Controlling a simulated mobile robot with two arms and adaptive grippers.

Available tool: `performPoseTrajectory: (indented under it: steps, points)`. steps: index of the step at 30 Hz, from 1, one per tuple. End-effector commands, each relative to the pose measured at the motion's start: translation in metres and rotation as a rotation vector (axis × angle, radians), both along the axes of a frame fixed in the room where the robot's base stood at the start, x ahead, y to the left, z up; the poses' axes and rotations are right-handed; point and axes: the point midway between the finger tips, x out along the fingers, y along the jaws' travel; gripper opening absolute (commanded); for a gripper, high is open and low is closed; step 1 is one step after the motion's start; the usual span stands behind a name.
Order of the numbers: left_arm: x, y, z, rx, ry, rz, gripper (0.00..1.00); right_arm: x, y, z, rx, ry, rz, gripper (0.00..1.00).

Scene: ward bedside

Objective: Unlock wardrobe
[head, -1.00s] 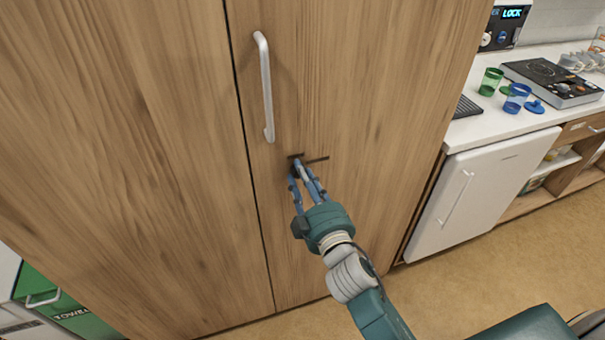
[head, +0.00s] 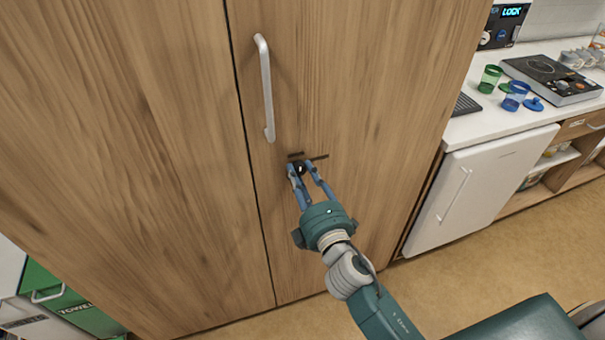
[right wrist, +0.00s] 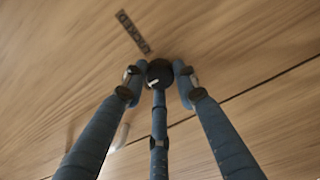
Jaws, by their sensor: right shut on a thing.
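The wardrobe (head: 160,120) has tall wood-grain doors, both closed, with a pale vertical bar handle (head: 266,90) on the right door. Below the handle is a small round dark lock knob (right wrist: 158,73) with a white mark on its face. A small dark plate with lettering (right wrist: 132,32) is beside the knob. My right gripper (right wrist: 160,88) has its blue fingers closed around the knob; it also shows in the head view (head: 304,170), where the fingers largely hide the knob. My left gripper is not in view.
A white counter (head: 465,133) with a hotplate (head: 550,78), green cup (head: 489,79) and blue cup (head: 515,96) stands at right, above a white fridge (head: 475,190). The floor at right is clear.

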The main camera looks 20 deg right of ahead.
Motion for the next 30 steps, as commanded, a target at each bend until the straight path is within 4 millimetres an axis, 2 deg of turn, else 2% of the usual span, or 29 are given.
performPoseTrajectory:
  steps: [1,9,23,24,26,30]
  points:
    - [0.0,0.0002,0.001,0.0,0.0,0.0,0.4,0.0004,0.0042,0.0047,-0.019,-0.01,0.01,0.03]
    - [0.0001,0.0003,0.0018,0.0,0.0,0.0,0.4,0.0001,0.0047,0.0033,-0.087,-0.011,0.01,0.03]
    - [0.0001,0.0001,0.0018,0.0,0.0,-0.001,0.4,-0.0002,0.0055,0.002,-0.097,-0.009,0.011,0.02]
    - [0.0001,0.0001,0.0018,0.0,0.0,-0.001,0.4,-0.0003,0.0056,0.0019,-0.097,-0.009,0.011,0.34]
    - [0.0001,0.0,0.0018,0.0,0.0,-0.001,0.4,-0.0003,0.0053,0.0015,-0.096,-0.008,0.012,0.46]
    - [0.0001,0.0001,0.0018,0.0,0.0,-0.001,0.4,-0.0002,0.0036,0.0006,-0.097,-0.006,0.008,0.48]
